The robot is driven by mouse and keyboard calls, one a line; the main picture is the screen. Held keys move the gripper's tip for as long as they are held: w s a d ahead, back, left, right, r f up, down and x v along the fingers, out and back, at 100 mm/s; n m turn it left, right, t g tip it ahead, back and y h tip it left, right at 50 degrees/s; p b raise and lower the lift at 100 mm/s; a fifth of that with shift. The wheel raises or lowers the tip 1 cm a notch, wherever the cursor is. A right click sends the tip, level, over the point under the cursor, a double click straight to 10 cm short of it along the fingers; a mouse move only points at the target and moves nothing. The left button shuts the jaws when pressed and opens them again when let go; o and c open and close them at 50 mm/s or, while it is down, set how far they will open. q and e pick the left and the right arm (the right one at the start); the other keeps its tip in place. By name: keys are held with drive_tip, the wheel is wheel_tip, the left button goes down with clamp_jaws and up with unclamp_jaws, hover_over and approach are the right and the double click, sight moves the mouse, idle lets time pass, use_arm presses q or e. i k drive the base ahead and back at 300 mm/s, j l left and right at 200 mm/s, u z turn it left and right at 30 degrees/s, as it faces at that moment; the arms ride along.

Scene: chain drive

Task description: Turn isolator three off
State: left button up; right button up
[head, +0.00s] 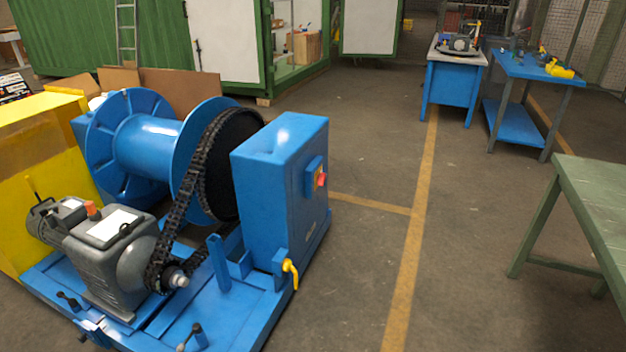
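A red rotary knob on a yellow plate, which looks like an isolator switch (320,180), is mounted on a small blue box on the right side of the blue cabinet (277,165). No number is readable on it, so I cannot tell whether it is isolator three. Its on or off position is too small to make out. A yellow lever handle (290,272) sits low at the cabinet's front corner. Neither of my grippers is in the head view.
The chain drive stands at left: blue drum (150,145), black chain (192,185), grey motor gearbox (110,245) and blue base frame (225,310). A green table (595,195) is at right, blue workbenches (455,85) at the back. The floor between (370,245) is clear, with yellow lines.

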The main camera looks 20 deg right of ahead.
sight(321, 179)
drive_tip(key=i+l, duration=0.15)
drive_tip(key=l, duration=0.15)
drive_tip(key=i+l+u, duration=0.15)
drive_tip(key=l, duration=0.15)
drive_tip(key=i+l, duration=0.15)
drive_tip(key=l, duration=0.15)
drive_tip(key=i+l+u, duration=0.15)
drive_tip(key=l, duration=0.2)
drive_tip(key=i+l, duration=0.1)
drive_tip(key=l, duration=0.2)
drive_tip(key=u, duration=0.05)
